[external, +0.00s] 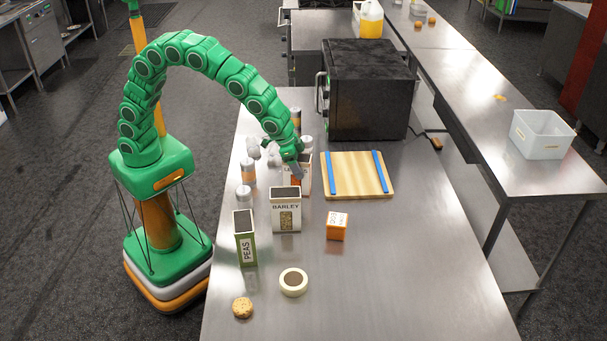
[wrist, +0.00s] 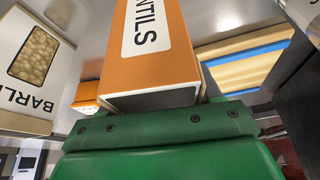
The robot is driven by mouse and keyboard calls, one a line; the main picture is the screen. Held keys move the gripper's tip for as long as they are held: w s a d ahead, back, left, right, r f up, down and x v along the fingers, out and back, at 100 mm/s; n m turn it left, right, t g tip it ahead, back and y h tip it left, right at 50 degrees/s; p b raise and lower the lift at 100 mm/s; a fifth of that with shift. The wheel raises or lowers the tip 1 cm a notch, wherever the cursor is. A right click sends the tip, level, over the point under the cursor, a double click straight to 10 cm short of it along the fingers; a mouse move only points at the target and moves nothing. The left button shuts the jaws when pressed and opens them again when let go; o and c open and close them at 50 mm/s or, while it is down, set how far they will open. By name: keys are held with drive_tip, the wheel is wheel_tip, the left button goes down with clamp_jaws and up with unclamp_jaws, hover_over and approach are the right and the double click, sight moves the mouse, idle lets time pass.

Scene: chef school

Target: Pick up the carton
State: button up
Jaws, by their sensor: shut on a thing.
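My gripper (external: 296,162) is at the end of the green arm, over the middle left of the steel table. It is shut on an orange and white lentils carton (wrist: 160,50), whose label reads "NTILS" in the wrist view. In the external view the carton (external: 304,186) is partly hidden by the gripper and by the barley box. I cannot tell whether its bottom touches the table.
The barley box (external: 286,212) stands just in front, with the peas box (external: 245,240) to its left. Jars (external: 249,172) crowd the left. A wooden board (external: 356,173) with blue strips and an orange cube (external: 337,227) lie to the right. The front right is clear.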

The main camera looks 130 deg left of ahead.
sight(299, 158)
wheel_tip(299, 158, up, 3)
drive_tip(key=shift+r, duration=0.1)
drive_tip(key=s+r, duration=0.1)
drive_tip(key=r, duration=0.1)
drive_tip(key=s+d+r, duration=0.1)
drive_tip(key=s+r, duration=0.1)
drive_tip(key=s+d+r, duration=0.1)
drive_tip(key=r, duration=0.1)
drive_tip(key=shift+s, duration=0.35)
drive_tip(key=s+d+r, duration=0.3)
drive_tip(key=s+r, duration=0.1)
drive_tip(key=s, duration=0.4)
drive_tip(key=w+a+r+n, duration=0.2)
drive_tip(key=w+a+r, duration=0.1)
drive_tip(key=w+a, duration=0.85)
drive_tip(key=w+a+f, duration=0.8)
drive_tip(key=w+f, duration=0.1)
drive_tip(key=w, duration=0.1)
drive_tip(key=shift+w+a+f+y, duration=0.2)
drive_tip(key=shift+w+y, duration=0.1)
drive_tip(key=shift+w, duration=0.05)
idle(0.6)
drive_tip(key=shift+w+f, duration=0.1)
drive_tip(key=shift+f, duration=0.05)
